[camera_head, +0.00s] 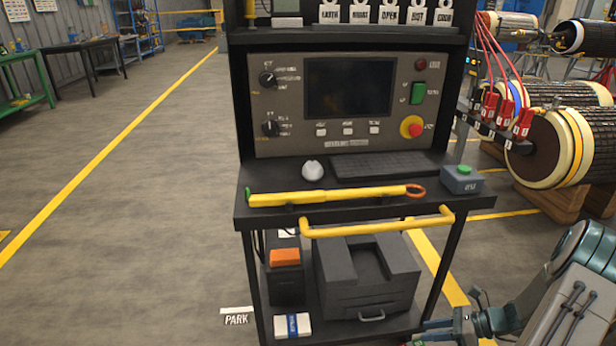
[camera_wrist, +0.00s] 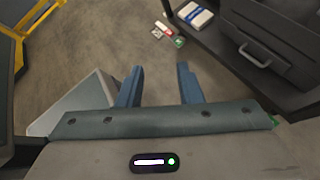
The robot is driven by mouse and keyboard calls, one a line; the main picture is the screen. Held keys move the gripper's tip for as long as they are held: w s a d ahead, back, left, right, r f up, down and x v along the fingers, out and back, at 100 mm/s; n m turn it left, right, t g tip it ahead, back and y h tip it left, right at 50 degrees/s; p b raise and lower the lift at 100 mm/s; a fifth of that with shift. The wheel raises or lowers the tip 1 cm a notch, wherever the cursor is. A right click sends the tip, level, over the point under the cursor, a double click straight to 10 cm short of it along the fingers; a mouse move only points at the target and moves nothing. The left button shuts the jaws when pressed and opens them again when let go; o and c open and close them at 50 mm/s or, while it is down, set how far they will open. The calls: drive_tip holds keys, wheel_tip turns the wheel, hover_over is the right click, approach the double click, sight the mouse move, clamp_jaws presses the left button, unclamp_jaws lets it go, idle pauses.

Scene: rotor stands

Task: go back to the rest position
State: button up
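My gripper (camera_wrist: 160,68) shows in the wrist view with its two blue fingers apart and bare floor between them. It holds nothing. In the head view my arm comes in at the lower right, beside the right side of the black test trolley (camera_head: 345,212). The gripper end is low there, near the trolley's bottom shelf, and its fingers are hard to make out in that view.
The trolley carries a yellow rod (camera_head: 330,197), a mouse (camera_head: 313,171), a keyboard (camera_head: 385,165) and a small grey box (camera_head: 461,182). A yellow handle (camera_head: 375,229) juts from its front. Large rotors (camera_head: 560,145) stand at right. Floor at left is clear.

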drive_tip(key=s+a+r+n+h+p, duration=0.3)
drive_tip(key=a+r+n+p, duration=0.3)
drive_tip(key=r, duration=1)
drive_tip(key=s+a+r+n+h+p, duration=0.4)
drive_tip(key=r+n, duration=0.6)
drive_tip(key=r, duration=0.6)
drive_tip(key=s+a+r+n+g+h+p, duration=0.1)
drive_tip(key=s+a+r+n+h+p, duration=0.3)
drive_tip(key=r, duration=1.2)
drive_tip(key=s+a+n+p, duration=0.3)
drive_tip(key=a+n+p, duration=0.2)
drive_tip(key=p, duration=0.1)
drive_tip(key=shift+a+p, duration=0.3)
drive_tip(key=shift+a, duration=0.05)
